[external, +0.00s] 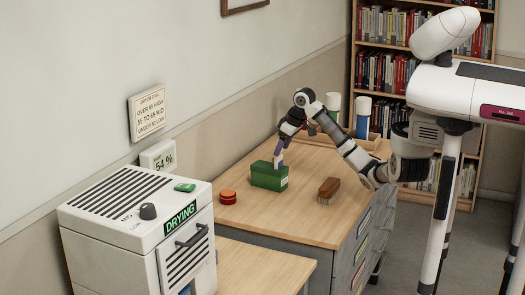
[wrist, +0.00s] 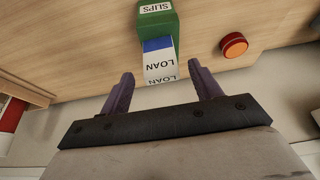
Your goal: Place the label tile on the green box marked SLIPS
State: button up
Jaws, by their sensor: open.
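The green box (external: 267,181) stands on the wooden desk. In the wrist view, its green top (wrist: 174,30) and white SLIPS label (wrist: 156,8) show at the upper middle. The label tile (wrist: 158,62), white with a blue band and the word LOAN, is at the near end of the box top and appears to rest on it. My gripper (wrist: 160,82) is open, its two purple fingers on either side of the tile's near end with gaps showing. In the external view, my gripper (external: 279,159) is just above the box. The tile is hard to make out there.
A round red item (external: 228,197) is left of the box; it also shows in the wrist view (wrist: 233,45). A brown brush-like item (external: 328,187) is to the right. A white DRYING cabinet (external: 130,225) stands front left. Cylinders (external: 363,117) stand at the back.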

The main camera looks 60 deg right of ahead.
jog(key=v, duration=0.7)
jog(key=shift+r, duration=0.1)
